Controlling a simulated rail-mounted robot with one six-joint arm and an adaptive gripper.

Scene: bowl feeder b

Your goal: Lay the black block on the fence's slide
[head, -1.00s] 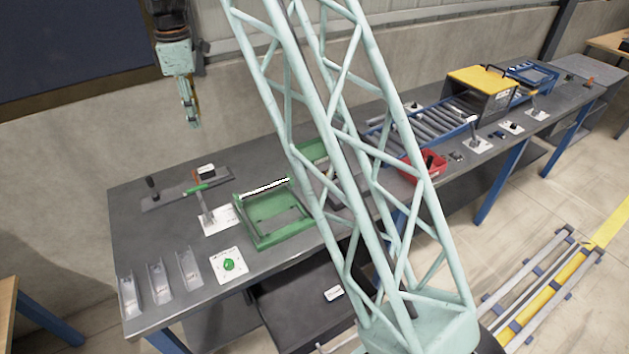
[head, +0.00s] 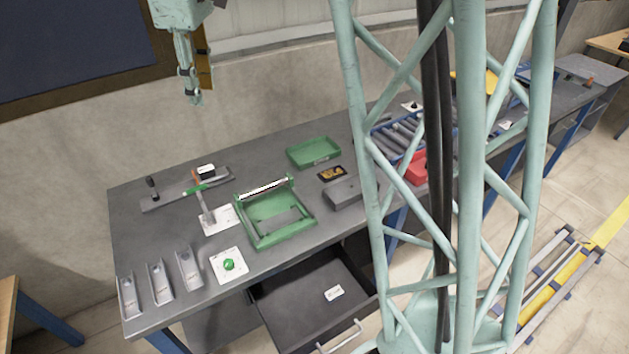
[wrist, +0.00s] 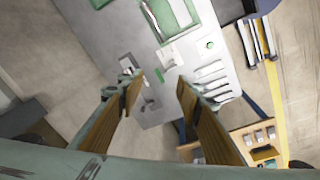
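A long grey plate (head: 178,193) with an upright black knob (head: 152,183) lies at the left back of the bench; it looks like the fence. A small black block with a white top (head: 205,171) sits at its right end; I cannot tell if this is the task's black block. A green-handled lever (head: 200,197) stands in front of it. My gripper (head: 193,100) hangs high above and behind the bench, pointing down. In the wrist view my gripper (wrist: 157,84) is open and empty, its fingers wide apart, with the plate (wrist: 155,112) far below between them.
A green frame (head: 250,235), a green tray (head: 306,157), a dark grey box (head: 343,193) and a gold-marked black plate (head: 332,173) lie right of the fence. An open drawer (head: 285,315) juts out below.

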